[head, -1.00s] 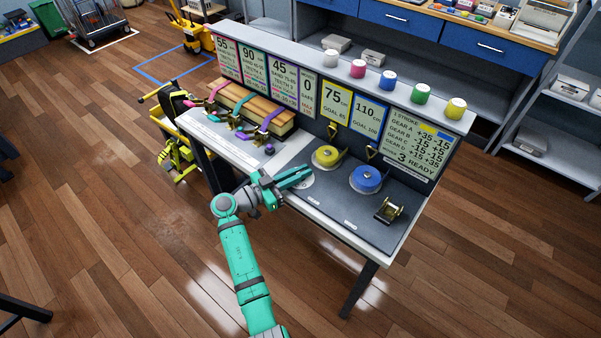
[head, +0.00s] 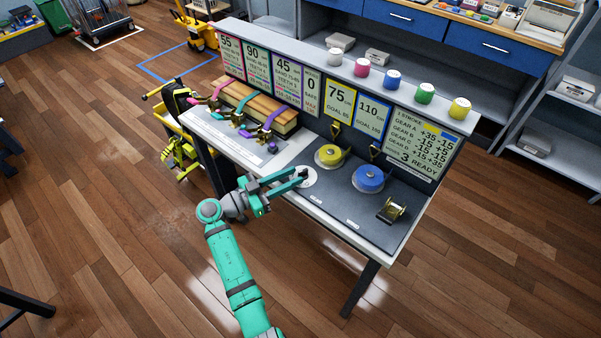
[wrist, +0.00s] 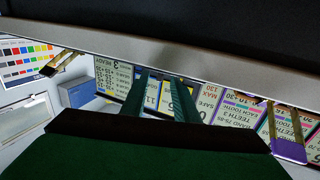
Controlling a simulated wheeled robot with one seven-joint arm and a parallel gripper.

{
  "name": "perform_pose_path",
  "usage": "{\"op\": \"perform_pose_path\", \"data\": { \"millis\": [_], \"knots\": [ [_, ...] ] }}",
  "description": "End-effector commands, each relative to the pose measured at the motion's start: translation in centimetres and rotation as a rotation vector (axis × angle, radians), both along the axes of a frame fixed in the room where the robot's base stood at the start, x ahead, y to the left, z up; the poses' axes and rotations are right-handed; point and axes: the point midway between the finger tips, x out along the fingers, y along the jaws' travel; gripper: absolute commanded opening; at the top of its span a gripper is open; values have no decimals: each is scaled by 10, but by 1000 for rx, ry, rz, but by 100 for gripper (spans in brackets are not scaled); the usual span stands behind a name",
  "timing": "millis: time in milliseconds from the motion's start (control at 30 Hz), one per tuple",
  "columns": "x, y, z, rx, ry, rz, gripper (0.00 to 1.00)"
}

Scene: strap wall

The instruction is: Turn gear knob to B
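The gear knob (head: 304,173) appears to be the small dark piece on a round pale dial (head: 308,180), on the grey bench top left of the yellow reel. Its pointing direction and letters are too small to read. My gripper (head: 299,177) is open and empty, its two green fingers apart at the dial's left edge. I cannot tell whether a finger touches the knob. In the wrist view the open fingers (wrist: 159,95) show signs between them, and the knob is not seen. The gear sign (head: 418,143) lists the gears and reads "3 READY".
A yellow reel (head: 330,155) and a blue reel (head: 368,178) stand right of the dial, with a metal ratchet (head: 391,210) beyond. Strapped wooden boards (head: 250,105) are at the left. Coloured cylinders line the shelf (head: 345,62). The floor in front is clear.

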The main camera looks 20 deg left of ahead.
Motion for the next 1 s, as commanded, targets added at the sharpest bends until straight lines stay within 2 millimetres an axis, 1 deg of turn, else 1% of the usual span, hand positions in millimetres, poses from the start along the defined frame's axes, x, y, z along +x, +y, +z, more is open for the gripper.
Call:
{"op": "perform_pose_path", "data": {
  "millis": [33,100,200,333,500,900,933,967,1000],
  "knots": [
    [-8,7,0,0,0,3,27],
    [-17,15,0,-1,-1,3,27],
    [-28,24,0,-1,-1,1,27],
    [-38,33,0,-1,-1,1,27],
    [-43,36,0,0,0,-2,27],
    [-43,36,0,0,0,-2,27],
    [-43,36,0,0,0,-2,23],
    [-43,36,0,0,0,-2,15],
    [-43,36,0,0,0,-1,6]
  ]
}}
